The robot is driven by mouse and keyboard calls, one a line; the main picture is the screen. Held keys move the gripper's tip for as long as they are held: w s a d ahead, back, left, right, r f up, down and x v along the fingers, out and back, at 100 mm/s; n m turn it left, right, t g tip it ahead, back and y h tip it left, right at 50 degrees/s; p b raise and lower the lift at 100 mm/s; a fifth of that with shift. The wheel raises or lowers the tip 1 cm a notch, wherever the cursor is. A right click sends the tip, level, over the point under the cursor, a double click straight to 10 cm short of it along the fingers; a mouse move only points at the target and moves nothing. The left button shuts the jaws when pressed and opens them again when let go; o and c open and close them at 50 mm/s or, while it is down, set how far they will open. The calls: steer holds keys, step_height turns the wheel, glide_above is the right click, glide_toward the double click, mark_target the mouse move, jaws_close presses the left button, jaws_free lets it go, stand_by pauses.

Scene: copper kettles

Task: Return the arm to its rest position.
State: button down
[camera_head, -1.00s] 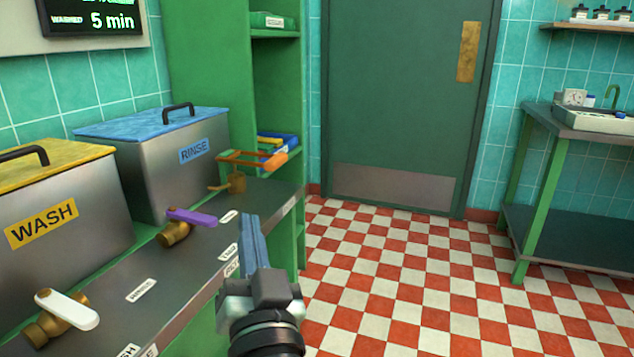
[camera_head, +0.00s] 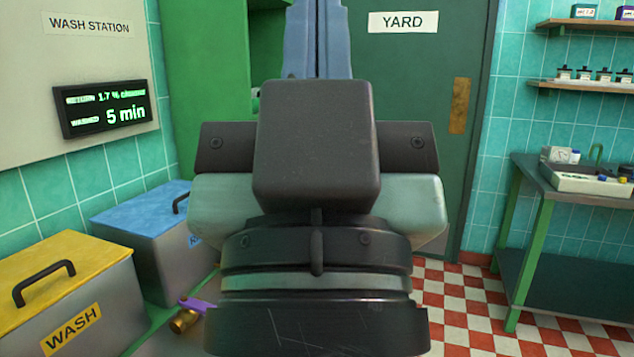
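My gripper (camera_head: 318,38) is raised close in front of the camera and fills the middle of the view. Its blue fingers point up and run past the top edge, so their tips are out of frame. The fingers appear close together, but I cannot tell whether they are open or shut. I see nothing held in the visible part. My wrist hides much of the counter and the green door behind it.
The yellow-lidded WASH bin (camera_head: 85,290) and blue-lidded RINSE bin (camera_head: 150,235) stand at left, with a purple-handled tap (camera_head: 190,312) in front. A display (camera_head: 103,108) hangs above. The YARD door (camera_head: 420,70) is behind. A side table (camera_head: 580,192) stands right; checkered floor (camera_head: 480,320) is clear.

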step_height(320, 180, up, 15)
steer(key=p, duration=1.3)
steer(key=shift+r, duration=0.15)
